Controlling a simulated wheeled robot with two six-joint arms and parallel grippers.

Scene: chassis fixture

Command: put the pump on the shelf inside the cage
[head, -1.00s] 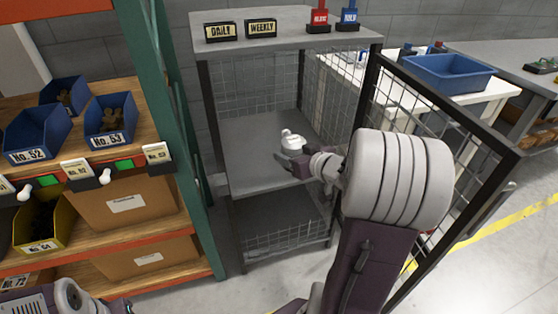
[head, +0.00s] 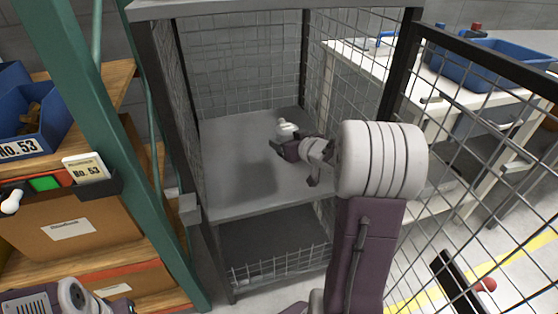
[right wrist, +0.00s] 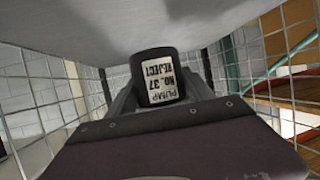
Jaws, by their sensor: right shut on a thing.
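In the right wrist view a dark cylindrical part of the pump (right wrist: 157,78) shows between the fingers, with a label reading "PUMP NO. 37 REJECT" upside down. A shadow lies on the shelf below the gripper; I cannot tell whether the pump touches the shelf. My left gripper is not in view; only part of that arm shows.
The mesh door (head: 485,120) stands open on the right, close to my right arm. A green rack post (head: 110,130) and bins (head: 25,125) stand left. A white table (head: 440,110) with a blue bin (head: 495,62) is behind. The shelf around the pump is bare.

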